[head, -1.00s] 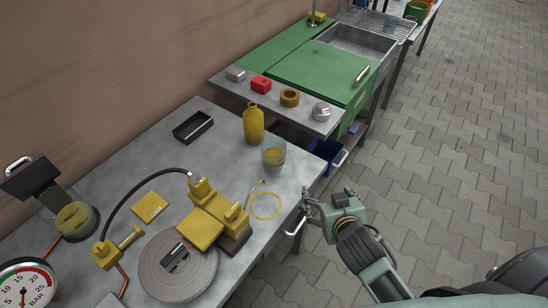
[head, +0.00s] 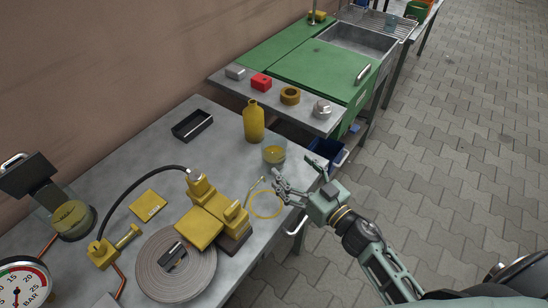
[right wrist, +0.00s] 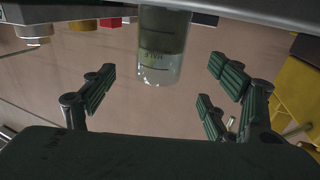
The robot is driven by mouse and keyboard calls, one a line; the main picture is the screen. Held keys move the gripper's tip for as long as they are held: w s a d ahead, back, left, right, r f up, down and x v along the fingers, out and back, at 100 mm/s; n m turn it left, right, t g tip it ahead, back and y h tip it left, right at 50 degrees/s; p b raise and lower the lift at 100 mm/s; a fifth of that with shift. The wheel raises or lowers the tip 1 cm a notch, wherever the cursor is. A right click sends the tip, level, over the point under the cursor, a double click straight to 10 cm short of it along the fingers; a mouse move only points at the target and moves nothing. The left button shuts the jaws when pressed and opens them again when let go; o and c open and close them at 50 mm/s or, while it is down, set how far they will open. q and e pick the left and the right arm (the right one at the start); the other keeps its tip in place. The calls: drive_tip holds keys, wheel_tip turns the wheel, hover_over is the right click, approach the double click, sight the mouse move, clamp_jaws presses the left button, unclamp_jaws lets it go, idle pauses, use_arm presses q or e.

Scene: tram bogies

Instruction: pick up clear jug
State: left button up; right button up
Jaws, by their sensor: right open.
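The clear jug (head: 274,153), a see-through vessel with something yellowish low in it, stands upright near the right edge of the grey table, beside the yellow bottle (head: 254,122). My right gripper (head: 296,172) is open and empty, just in front of the jug on its right side. In the right wrist view, the jug (right wrist: 162,62) shows upside down with dark print on it. It lies beyond the spread green fingers (right wrist: 160,95), roughly between them, with no contact visible. My left gripper is not in view.
The yellow valve block (head: 212,212) and a thin yellow ring (head: 266,204) are near the gripper. A coiled grey hose (head: 160,262) lies at the front. A green-topped bench (head: 322,75) stands beyond, with a blue bin (head: 341,156) below.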

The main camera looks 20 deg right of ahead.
sight(282, 165)
drive_tip(key=f, duration=0.3)
drive_tip(key=shift+w+f+b, duration=0.2)
drive_tip(key=shift+b, duration=0.15)
drive_tip(key=shift+w+a+r, duration=0.25)
drive_tip(key=shift+w+a, duration=0.05)
drive_tip(key=shift+w, duration=0.3)
drive_tip(key=shift+x, duration=3)
drive_tip(key=shift+f, duration=0.1)
drive_tip(key=shift+c, duration=0.2)
drive_tip(key=c, duration=1.2)
drive_tip(key=shift+d+p, duration=0.1)
drive_tip(key=shift+p, duration=0.35)
